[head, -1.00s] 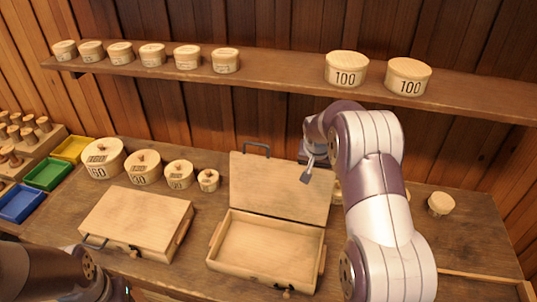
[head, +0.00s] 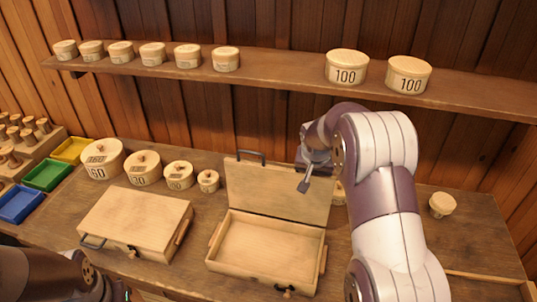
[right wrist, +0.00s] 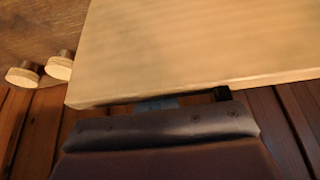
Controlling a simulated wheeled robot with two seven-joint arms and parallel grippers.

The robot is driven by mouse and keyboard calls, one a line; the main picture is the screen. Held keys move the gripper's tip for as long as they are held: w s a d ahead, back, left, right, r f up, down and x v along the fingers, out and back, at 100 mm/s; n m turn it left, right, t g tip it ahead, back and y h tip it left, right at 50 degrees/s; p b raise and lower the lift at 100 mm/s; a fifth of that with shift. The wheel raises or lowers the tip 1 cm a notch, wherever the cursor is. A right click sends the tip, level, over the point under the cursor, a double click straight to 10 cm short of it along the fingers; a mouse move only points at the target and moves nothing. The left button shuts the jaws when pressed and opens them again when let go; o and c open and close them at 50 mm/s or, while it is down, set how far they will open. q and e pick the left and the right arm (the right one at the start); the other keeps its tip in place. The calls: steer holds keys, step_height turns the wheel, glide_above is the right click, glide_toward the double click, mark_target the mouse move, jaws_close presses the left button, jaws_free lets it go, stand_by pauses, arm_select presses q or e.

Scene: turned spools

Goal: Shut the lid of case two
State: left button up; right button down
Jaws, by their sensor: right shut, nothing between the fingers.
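Two pale wooden cases stand on the bench. The left case (head: 138,222) is shut. The right case (head: 213,262) has an empty tray, and its lid (head: 265,193) stands up at the back with a dark handle on its top edge. No number shows on either case. My right gripper (head: 305,186) is shut and empty at the right part of the raised lid's top edge. Its tip overlaps the lid in the head view. The lid also fills much of the right wrist view (right wrist: 210,45) and hides the fingertips, so contact is unclear. My left gripper is out of view.
Several round lidded boxes (head: 143,170) stand behind the left case. Blue, green and yellow bins (head: 45,175) are at the far left. A shelf (head: 290,82) with more round boxes runs along the wall. A small spool (head: 442,205) stands at the right.

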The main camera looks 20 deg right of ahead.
steer(key=shift+g, duration=0.4)
steer(key=shift+s+a+f+b, duration=0.3)
steer(key=shift+s+a, duration=0.15)
steer(key=shift+s, duration=0.3)
steer(key=shift+s+a+f+b, duration=0.3)
steer(key=shift+s+a+f, duration=0.1)
steer(key=shift+s, duration=0.35)
steer(key=shift+s+a+f+b, duration=0.3)
steer(key=shift+s+a, duration=0.15)
steer(key=shift+s, duration=0.3)
steer(key=shift+w+d, duration=0.35)
steer(key=shift+w, duration=0.35)
steer(key=shift+s+a+r, duration=0.2)
steer(key=shift+s+r, duration=0.1)
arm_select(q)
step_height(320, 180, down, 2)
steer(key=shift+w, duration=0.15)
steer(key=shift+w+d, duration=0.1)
arm_select(e)
steer(key=shift+w+d+f, duration=0.1)
steer(key=shift+w, duration=0.05)
step_height(320, 180, up, 8)
steer(key=p, duration=0.7)
glide_above(311, 187)
steer(key=shift+w+d, duration=0.15)
steer(key=shift+w, duration=0.2)
arm_select(q)
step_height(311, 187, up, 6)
steer(key=shift+b, duration=0.35)
